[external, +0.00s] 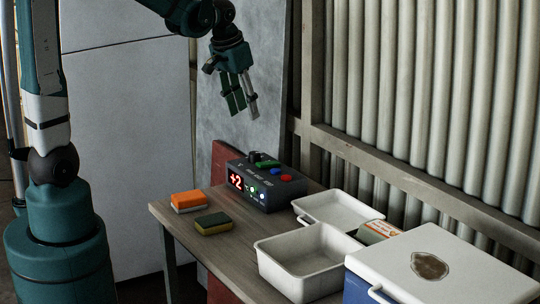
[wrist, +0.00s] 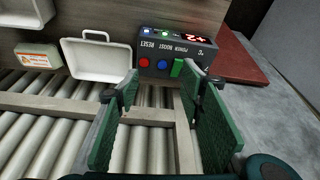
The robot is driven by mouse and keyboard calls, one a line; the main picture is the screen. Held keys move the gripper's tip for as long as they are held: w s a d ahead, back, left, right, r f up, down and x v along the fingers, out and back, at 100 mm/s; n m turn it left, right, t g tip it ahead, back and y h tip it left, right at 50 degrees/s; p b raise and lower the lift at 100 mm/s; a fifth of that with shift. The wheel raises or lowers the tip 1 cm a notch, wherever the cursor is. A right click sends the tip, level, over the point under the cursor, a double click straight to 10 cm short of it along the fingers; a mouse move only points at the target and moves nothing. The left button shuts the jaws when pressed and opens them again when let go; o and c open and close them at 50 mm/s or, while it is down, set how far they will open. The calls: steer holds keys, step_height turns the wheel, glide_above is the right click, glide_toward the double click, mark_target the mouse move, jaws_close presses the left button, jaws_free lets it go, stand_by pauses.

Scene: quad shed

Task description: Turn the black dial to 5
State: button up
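A dark control box (external: 265,190) stands on the wooden bench, its red display (external: 236,181) reading +2. A black dial (external: 253,156) sits on its top near the left end, beside a green control (external: 267,163). The box (wrist: 172,44) also shows in the wrist view with red and blue buttons and the green control (wrist: 177,68); the dial is not clearly visible there, and my right finger covers that end. My gripper (external: 246,113) is open and empty, pointing down above the box and clear of it. Its spread green fingers (wrist: 160,82) fill the lower wrist view.
An orange sponge (external: 188,202) and a green-yellow sponge (external: 213,224) lie left of the box. Two white trays (external: 308,262) (external: 338,209), an orange-white packet (external: 377,231) and a white-lidded cooler (external: 450,268) stand to the right. A corrugated wall and rail run behind the bench.

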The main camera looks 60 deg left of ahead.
steer(key=w+a+f+g+p, duration=0.1)
steer(key=w+a+f+p, duration=0.3)
steer(key=w+a, duration=0.25)
steer(key=n+g+p, duration=0.1)
steer(key=g+p, duration=0.1)
steer(key=p, duration=0.2)
glide_toward(255, 152)
steer(key=shift+d+f+h, duration=0.15)
steer(key=shift+f+h, duration=0.15)
steer(key=shift+f, duration=0.05)
steer(key=shift+a+f, duration=0.2)
steer(key=shift+f, duration=0.15)
steer(key=shift+f, duration=3.85)
steer(key=c, duration=0.9)
